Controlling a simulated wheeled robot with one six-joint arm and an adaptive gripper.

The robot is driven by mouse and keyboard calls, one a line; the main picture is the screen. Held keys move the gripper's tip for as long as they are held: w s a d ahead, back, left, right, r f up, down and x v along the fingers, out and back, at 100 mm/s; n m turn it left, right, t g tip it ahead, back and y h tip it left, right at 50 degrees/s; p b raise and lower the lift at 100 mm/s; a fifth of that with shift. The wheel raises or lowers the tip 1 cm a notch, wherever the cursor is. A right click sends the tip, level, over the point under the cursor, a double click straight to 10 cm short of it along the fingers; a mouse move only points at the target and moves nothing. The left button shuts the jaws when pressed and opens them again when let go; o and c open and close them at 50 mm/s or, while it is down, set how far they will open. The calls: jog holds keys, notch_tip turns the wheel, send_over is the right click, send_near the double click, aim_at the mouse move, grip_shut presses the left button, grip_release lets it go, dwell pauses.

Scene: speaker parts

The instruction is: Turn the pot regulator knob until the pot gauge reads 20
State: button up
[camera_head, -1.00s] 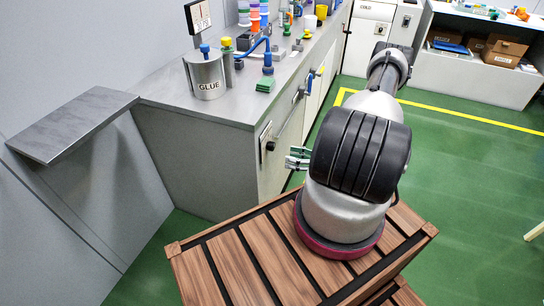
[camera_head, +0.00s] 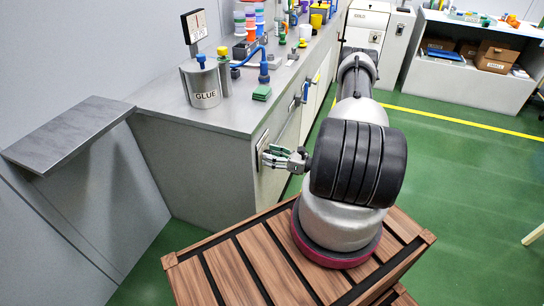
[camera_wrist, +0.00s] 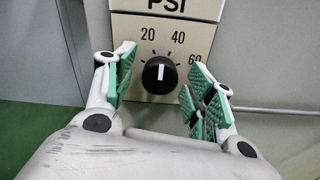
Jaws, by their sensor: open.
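The black regulator knob (camera_wrist: 159,76) sits on a cream panel (camera_wrist: 130,28) marked PSI with 20, 40 and 60. Its white mark points nearly straight up, between 20 and 40. My gripper (camera_head: 274,157) is open at the panel on the cabinet's front, and hides the knob in the head view. In the wrist view, its green-padded fingers stand either side of the knob, with gaps between pads and knob. The glue pot (camera_head: 205,88) stands on the counter. Behind it, an upright gauge (camera_head: 194,26) has a pale face, too small to read.
The grey counter (camera_head: 180,118) holds a blue-handled tool (camera_head: 263,68), a green stack (camera_head: 261,93) and several coloured cups. A grey shelf (camera_head: 70,135) juts from the left wall. A slatted wooden platform (camera_head: 240,265) lies below my arm.

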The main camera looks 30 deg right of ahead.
jog(key=c, duration=1.1)
jog(key=shift+o, duration=0.2)
jog(key=n, duration=0.4)
jog(key=o, duration=1.1)
jog(key=shift+c, duration=0.2)
jog(key=v, duration=1.2)
jog(key=shift+d, duration=0.1)
